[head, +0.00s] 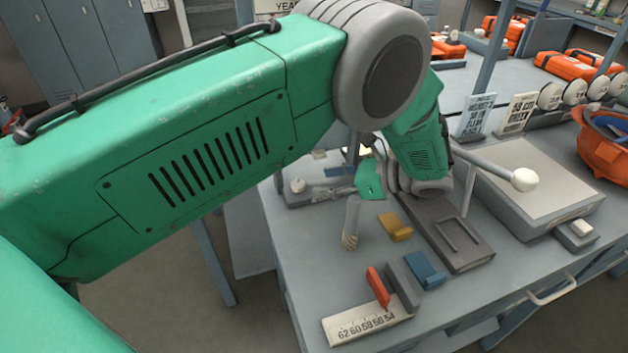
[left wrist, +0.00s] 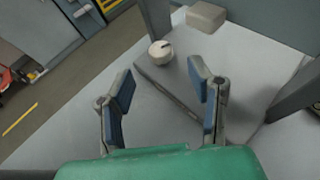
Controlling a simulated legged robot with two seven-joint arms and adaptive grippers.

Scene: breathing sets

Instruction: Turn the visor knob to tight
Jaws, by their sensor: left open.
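A round white knob (left wrist: 160,53) with a short dark mark on top sits on a grey plate in the left wrist view. A white knob (head: 298,185) also shows in the head view at the far left of the bench, and appears to be the same one. My left gripper (left wrist: 162,80) is open and empty, its two blue-padded fingers apart, with the knob beyond the fingertips and between their lines. Tight or loose markings cannot be read.
A grey post stands behind the knob, and a pale block (left wrist: 206,16) lies beyond. On the bench are a yellow block (head: 395,227), a blue block (head: 425,270), a red piece (head: 378,287), a number scale (head: 366,321) and a white-balled lever (head: 523,180). An orange helmet (head: 603,150) is right.

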